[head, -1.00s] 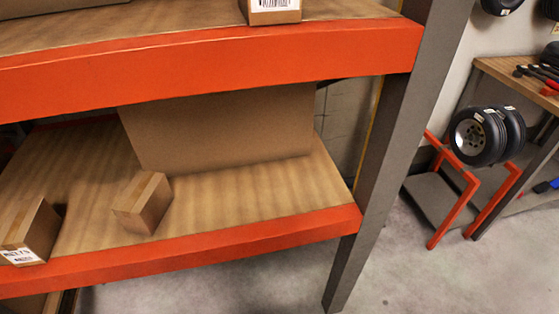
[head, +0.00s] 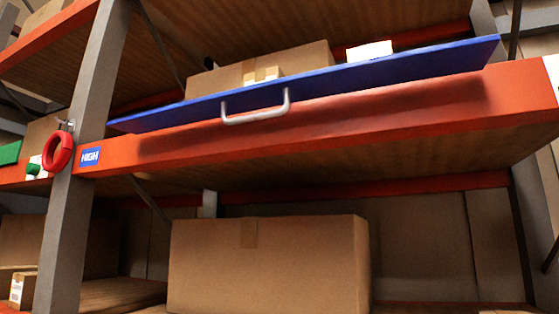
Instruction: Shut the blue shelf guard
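The blue shelf guard (head: 350,82) is a long flat panel along the front of the upper shelf in the head view. It is tipped outward over the orange beam (head: 330,125) and casts a shadow on it. A silver handle (head: 257,116) is fixed to its front edge, left of its middle. Boxes show on the shelf behind the guard. Neither of my grippers is in view.
A grey upright post (head: 88,150) with a red ring (head: 58,151) stands left of the guard. A blue HIGH label (head: 90,157) is on the beam. A large cardboard box (head: 268,265) sits on the shelf below. A green piece (head: 10,153) shows at the far left.

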